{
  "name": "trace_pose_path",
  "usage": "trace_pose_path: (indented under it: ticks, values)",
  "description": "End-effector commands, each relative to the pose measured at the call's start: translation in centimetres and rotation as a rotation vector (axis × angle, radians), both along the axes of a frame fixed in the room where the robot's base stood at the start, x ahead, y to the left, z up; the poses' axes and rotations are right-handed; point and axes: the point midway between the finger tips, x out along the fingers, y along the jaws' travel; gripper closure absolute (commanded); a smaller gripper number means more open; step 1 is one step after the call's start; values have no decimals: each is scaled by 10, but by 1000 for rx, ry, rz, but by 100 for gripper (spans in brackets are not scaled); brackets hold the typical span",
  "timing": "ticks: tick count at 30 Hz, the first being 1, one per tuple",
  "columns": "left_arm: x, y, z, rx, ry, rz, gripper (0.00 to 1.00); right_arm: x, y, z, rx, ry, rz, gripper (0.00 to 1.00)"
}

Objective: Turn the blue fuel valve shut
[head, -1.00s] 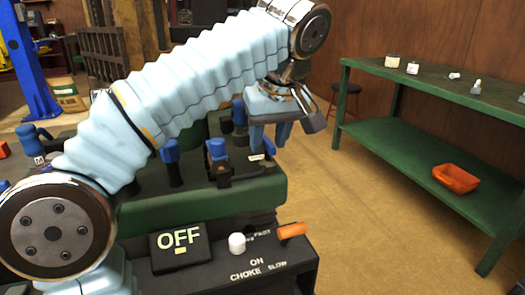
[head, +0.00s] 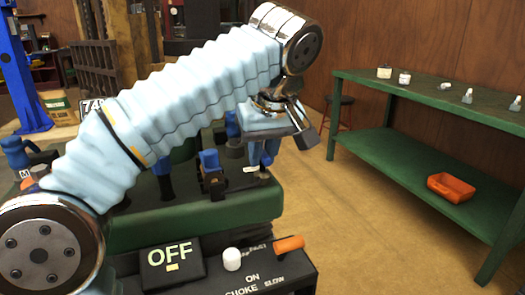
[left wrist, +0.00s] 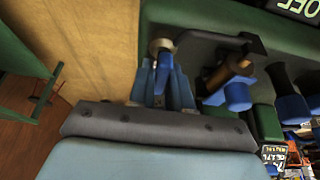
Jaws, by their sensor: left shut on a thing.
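In the head view my left gripper (head: 262,157) points down at the machine's far right corner, beside a small white tag. There its fingers hide most of the valve, and I cannot tell its turn angle. My right gripper is in neither view.
A blue-capped part on a dark bracket (head: 210,172) stands just left of the gripper. A panel (head: 225,270) with an OFF switch, white knob and orange lever is in front. A green bench (head: 430,100) with an orange bin (head: 451,187) stands right, across open floor.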

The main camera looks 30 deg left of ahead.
Motion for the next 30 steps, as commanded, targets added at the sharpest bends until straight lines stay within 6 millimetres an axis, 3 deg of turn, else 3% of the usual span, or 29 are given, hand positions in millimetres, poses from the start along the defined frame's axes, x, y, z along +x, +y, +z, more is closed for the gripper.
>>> trace_pose_path:
  ticks: [11, 30]
  values:
    - [-1, 1, 1, 0, -1, -168, 100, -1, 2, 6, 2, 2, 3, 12]
    - [0, 1, 2, -1, 0, -762, 100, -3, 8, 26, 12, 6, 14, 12]
